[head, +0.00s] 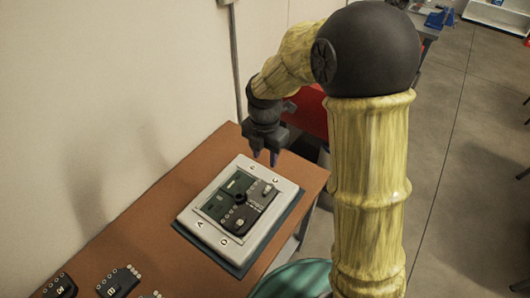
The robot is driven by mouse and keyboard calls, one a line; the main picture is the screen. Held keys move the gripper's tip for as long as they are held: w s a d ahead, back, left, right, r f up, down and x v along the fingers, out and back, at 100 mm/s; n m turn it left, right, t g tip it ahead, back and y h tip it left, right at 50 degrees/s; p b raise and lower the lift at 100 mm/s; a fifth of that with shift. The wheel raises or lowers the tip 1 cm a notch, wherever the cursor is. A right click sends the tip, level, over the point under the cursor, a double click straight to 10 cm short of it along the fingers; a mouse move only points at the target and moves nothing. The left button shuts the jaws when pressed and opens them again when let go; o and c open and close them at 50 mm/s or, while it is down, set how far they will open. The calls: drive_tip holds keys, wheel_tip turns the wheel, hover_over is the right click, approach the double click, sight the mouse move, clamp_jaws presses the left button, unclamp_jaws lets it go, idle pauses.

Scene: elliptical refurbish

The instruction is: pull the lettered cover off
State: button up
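A light grey square frame (186,216) lies on a dark base plate (238,268) on the brown table. Small letters are printed at its corners. In its opening, dark cover pieces sit around a black centre knob: one at the right (263,193) and one at the front (240,219). Small markings show on them, too small to read. Green board (215,208) shows at the left and back of the opening.
Several loose dark pieces with pale markings lie at the table's (150,220) front left, one of them here (118,282). A wall rises along the left. A red surface (305,112) is behind my arm, and a green round object (295,280) is at the front right.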

sight(265, 192)
drive_tip(key=shift+f, duration=0.15)
wheel_tip(265, 192, down, 17)
drive_tip(key=shift+f+p, duration=0.1)
drive_tip(key=shift+p, duration=0.85)
clamp_jaws()
idle(1.9)
